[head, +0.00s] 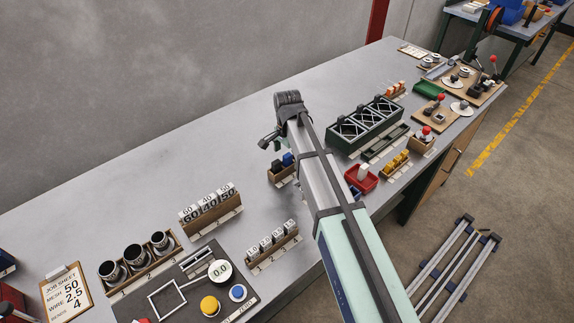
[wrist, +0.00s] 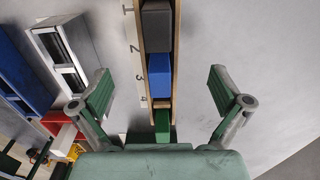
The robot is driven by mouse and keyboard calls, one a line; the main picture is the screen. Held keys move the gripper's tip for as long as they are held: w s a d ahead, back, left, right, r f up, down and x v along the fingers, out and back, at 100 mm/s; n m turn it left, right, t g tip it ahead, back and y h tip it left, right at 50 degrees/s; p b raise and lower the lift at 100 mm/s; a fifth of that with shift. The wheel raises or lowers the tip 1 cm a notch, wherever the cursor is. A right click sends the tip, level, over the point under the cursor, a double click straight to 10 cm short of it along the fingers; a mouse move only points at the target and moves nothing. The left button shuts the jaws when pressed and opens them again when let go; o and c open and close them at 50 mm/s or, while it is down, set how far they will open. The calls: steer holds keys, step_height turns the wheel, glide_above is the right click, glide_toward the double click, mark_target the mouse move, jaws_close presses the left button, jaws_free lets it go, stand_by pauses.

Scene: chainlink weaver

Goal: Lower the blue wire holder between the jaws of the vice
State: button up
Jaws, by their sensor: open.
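The blue wire holder (wrist: 160,78) is a blue block standing in a narrow wooden rack (wrist: 177,40) with numbered places. A dark grey block (wrist: 157,30) and a green block (wrist: 162,124) stand in line with it. In the head view the blue holder (head: 288,159) shows just left of my arm. My gripper (wrist: 163,92) is open and empty; its green-padded fingers are spread wide on both sides of the rack, apart from it. A blue body with grey metal bars (wrist: 62,58), at the left of the wrist view, looks like the vice. My arm mostly hides that spot in the head view.
A red tray (head: 361,179) and a rack of yellow pieces (head: 395,165) lie right of my arm. A green crate (head: 365,127) stands behind them. Block racks (head: 272,248) and a dark mat (head: 245,290) are front left. The bench behind the rack is clear.

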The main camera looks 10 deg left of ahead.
mark_target(287, 155)
steer(key=shift+f, duration=0.3)
stand_by(0.5)
jaws_close()
stand_by(1.2)
steer(key=shift+r+p, duration=1.65)
steer(key=shift+r, duration=0.9)
